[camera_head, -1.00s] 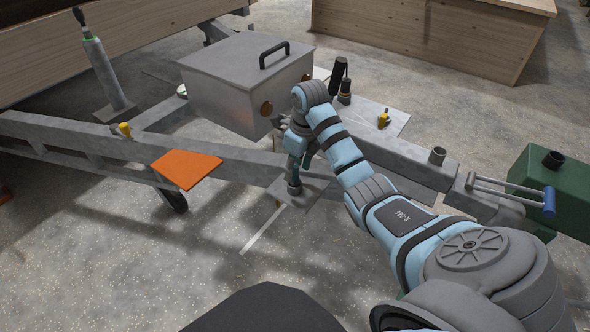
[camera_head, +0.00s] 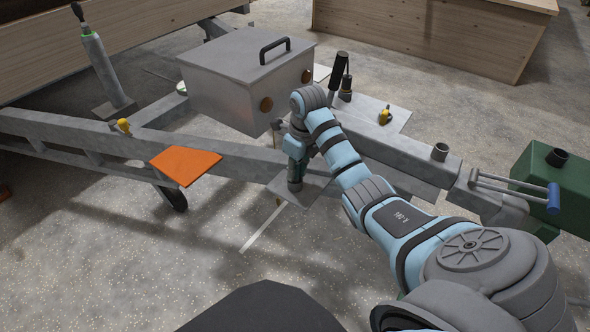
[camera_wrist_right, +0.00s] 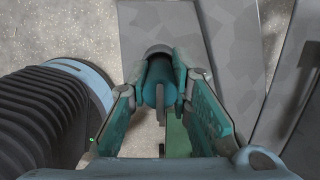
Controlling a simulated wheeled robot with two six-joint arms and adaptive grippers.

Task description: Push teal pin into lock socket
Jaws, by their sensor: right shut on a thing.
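My right gripper (camera_head: 296,178) points down over a small grey plate (camera_head: 316,188) beside the trailer beam. In the right wrist view, the gripper (camera_wrist_right: 159,88) is shut on the teal pin (camera_wrist_right: 158,70), with one finger on each side. The lock socket (camera_wrist_right: 155,48) shows as a grey round rim just beyond the pin's far end. The pin lines up with the socket, but the fingers and pin hide how deep it sits. In the head view the pin and socket are mostly hidden by the gripper. My left gripper is not in view.
A grey metal box (camera_head: 245,75) with a black handle stands behind the gripper. An orange plate (camera_head: 186,165) sticks out at left. The trailer beam (camera_head: 235,150) runs close behind. A green box (camera_head: 550,190) stands at right. The floor in front is clear.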

